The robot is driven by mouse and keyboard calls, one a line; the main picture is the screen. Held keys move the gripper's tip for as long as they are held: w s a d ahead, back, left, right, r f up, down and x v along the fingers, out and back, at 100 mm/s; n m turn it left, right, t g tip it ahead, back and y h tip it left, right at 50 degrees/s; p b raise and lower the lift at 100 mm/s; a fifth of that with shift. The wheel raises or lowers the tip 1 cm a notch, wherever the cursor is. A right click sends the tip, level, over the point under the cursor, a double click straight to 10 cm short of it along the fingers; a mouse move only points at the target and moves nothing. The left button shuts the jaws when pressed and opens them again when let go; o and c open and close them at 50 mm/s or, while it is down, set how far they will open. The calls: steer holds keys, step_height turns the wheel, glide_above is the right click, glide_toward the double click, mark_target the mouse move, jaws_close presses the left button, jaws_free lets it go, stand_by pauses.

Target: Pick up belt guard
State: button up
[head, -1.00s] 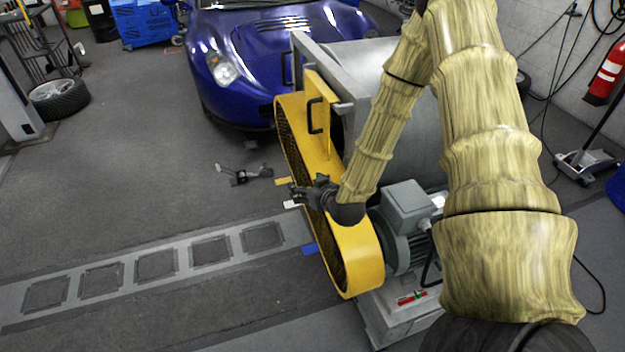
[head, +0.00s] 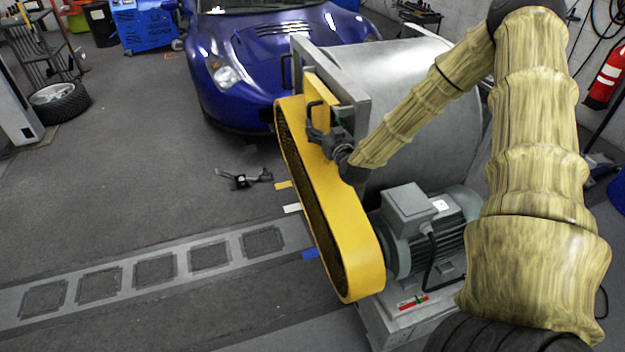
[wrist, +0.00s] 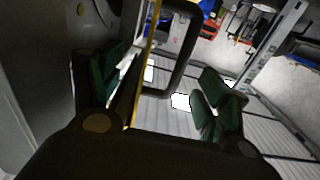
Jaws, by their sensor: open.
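The belt guard (head: 352,235) is a long yellow rounded cover with a dark mesh face, standing tilted beside the motor and drum in the head view. Its black handle (head: 309,114) is on the upper part. My gripper (head: 322,137) is open at the handle's lower end, in front of the guard's upper plate. In the wrist view, my gripper (wrist: 158,92) has its two green-padded fingers spread. The black handle loop (wrist: 188,52) shows ahead, between the fingers, and the guard's yellow edge (wrist: 138,88) runs beside the left finger. I cannot tell whether a finger touches the handle.
The grey motor (head: 425,235) and large metal drum (head: 425,130) stand right of the guard. A blue car (head: 285,60) is behind. A dark tool (head: 243,179) lies on the floor to the left. The floor (head: 140,180) at left is mostly open.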

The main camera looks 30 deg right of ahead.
mark_target(316, 117)
steer(key=shift+a+p+x, duration=0.2)
steer(key=shift+p+x, duration=0.2)
steer(key=shift+x, duration=1)
steer(key=shift+a+p+x, duration=0.2)
steer(key=shift+p+x, duration=0.15)
steer(key=shift+x, duration=1.1)
steer(key=shift+w+f, duration=0.1)
steer(key=shift+f, duration=0.05)
jaws_close()
